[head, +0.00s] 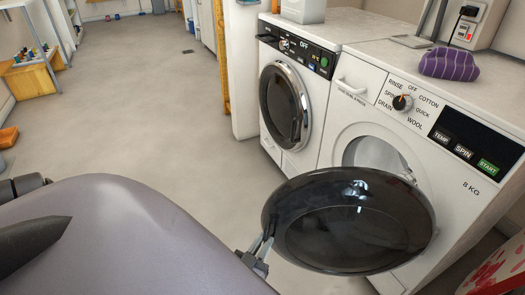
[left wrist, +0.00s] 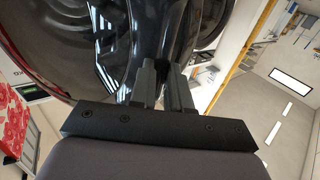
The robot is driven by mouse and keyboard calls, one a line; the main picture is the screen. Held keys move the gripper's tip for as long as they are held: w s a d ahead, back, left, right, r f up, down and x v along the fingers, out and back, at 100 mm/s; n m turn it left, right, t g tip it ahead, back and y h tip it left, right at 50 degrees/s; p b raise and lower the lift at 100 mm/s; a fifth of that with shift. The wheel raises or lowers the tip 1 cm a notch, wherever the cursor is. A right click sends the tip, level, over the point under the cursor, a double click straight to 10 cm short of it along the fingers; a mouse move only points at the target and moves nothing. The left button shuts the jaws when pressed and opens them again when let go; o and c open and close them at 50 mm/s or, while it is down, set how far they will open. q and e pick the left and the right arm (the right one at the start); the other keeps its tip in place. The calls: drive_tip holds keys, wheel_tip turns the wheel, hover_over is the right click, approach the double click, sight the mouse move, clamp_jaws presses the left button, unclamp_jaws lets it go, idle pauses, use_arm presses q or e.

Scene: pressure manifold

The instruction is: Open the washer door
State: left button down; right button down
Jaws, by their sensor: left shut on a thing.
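The near washer (head: 436,170) is white, with a dial and lit buttons, at the right of the head view. Its round black door (head: 350,222) stands swung wide open, away from the drum opening (head: 380,155), part of which shows behind it. My left gripper (head: 262,246) is at the door's left rim. In the left wrist view its two fingers (left wrist: 165,85) are shut on the edge of the dark door (left wrist: 75,45). The exact grip spot is partly hidden by the fingers. My right gripper is not in view.
A second washer (head: 292,95), its round door shut, stands to the left of the near one. A purple striped cloth (head: 449,65) lies on the near washer's top. A red-and-white patterned item (head: 500,272) is at the lower right.

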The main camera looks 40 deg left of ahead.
use_arm(q)
drive_tip(key=c, duration=1.1)
unclamp_jaws()
drive_tip(key=shift+w+d+r+h, duration=0.1)
drive_tip(key=shift+w+d+h, duration=0.25)
drive_tip(key=shift+d, duration=0.5)
drive_tip(key=shift+s+a, duration=0.2)
drive_tip(key=shift+s, duration=0.1)
